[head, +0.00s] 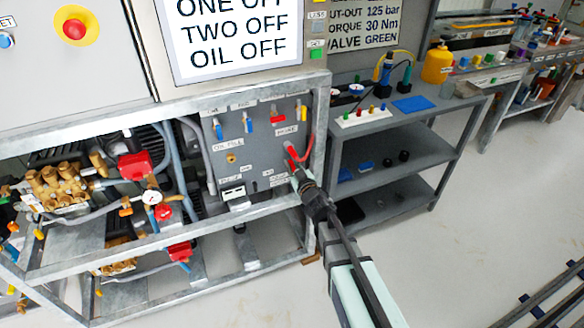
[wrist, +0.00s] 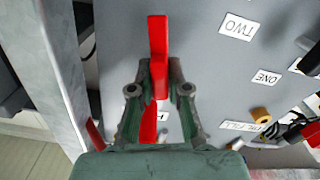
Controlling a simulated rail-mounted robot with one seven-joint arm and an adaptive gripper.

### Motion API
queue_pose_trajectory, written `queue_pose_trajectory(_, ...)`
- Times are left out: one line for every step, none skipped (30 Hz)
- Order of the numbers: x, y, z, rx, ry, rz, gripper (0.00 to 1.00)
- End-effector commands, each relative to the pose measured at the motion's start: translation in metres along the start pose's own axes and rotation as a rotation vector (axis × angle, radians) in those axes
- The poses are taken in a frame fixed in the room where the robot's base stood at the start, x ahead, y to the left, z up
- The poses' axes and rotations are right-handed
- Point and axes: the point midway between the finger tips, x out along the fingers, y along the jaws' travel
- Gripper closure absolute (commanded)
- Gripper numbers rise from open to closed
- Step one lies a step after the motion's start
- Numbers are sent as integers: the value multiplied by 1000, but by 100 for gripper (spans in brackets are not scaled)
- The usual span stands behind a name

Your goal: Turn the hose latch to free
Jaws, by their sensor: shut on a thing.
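The hose latch is a red bar (wrist: 158,45) on the grey panel, standing lengthwise in the wrist view. My gripper (wrist: 159,88) is shut on it, with one dark green finger on each side. Another red piece (wrist: 148,125) shows between the fingers, nearer my palm. In the head view my gripper (head: 295,172) is at the lower right of the panel, against the red parts (head: 291,151) there. My fingers hide part of the latch, so its pivot cannot be made out.
The panel (head: 250,140) carries blue and red valve handles and an oil fill cap (head: 231,158). A metal frame post (head: 319,125) stands close to the right of my gripper. Pumps with brass heads (head: 60,187) fill the left. A shelf bench (head: 400,120) stands right.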

Motion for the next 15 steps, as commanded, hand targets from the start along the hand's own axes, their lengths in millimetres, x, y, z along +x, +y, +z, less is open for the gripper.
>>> queue_pose_trajectory(0, -1, 2, -43, 3, 0, 100)
queue_pose_trajectory(0, -1, 2, -70, 3, 0, 100)
queue_pose_trajectory(0, -1, 2, -107, 4, 0, 100)
queue_pose_trajectory(0, -1, 2, -135, 4, 0, 100)
queue_pose_trajectory(0, -2, 2, -165, 4, 0, 100)
queue_pose_trajectory(0, -2, 3, -204, 3, 0, 100)
queue_pose_trajectory(0, -2, 3, -232, 3, 0, 100)
queue_pose_trajectory(0, -2, 3, -260, 3, 0, 100)
queue_pose_trajectory(0, -2, 3, -298, 3, 1, 100)
queue_pose_trajectory(0, -2, 2, -328, 3, 1, 100)
queue_pose_trajectory(0, -2, 2, -356, 3, 1, 100)
queue_pose_trajectory(1, -2, 3, -394, 3, 1, 100)
queue_pose_trajectory(0, -2, 3, -422, 3, 1, 100)
queue_pose_trajectory(1, -3, 3, -451, 3, 1, 100)
queue_pose_trajectory(0, -3, 3, -490, 3, 0, 100)
